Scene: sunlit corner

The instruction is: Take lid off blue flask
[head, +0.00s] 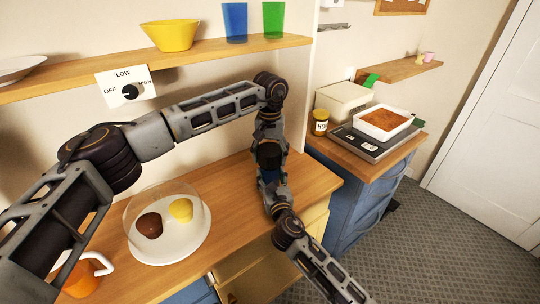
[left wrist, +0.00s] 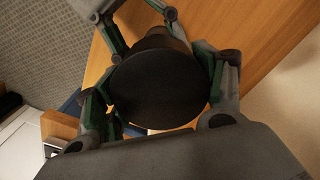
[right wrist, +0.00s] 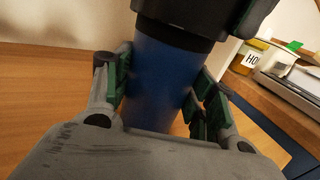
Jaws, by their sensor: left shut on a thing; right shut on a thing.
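The blue flask (right wrist: 155,80) stands upright in the right wrist view, with its black lid (right wrist: 180,14) at the top. A narrower dark band shows just below the lid; I cannot tell if the lid is seated or loose. My right gripper (right wrist: 160,98) is shut around the blue body, one finger on each side. In the left wrist view the lid (left wrist: 160,88) is a round black disc seen from above. My left gripper (head: 269,138) is shut on the lid from above. In the head view both grippers mostly hide the flask, above the wooden counter.
A white plate (head: 190,240) with two cupcakes under a clear dome sits left on the counter (head: 235,205). An orange mug (head: 80,278) is nearer. A shelf (head: 130,70) runs above my left arm. A scale (head: 375,143) with a white dish stands on the right counter.

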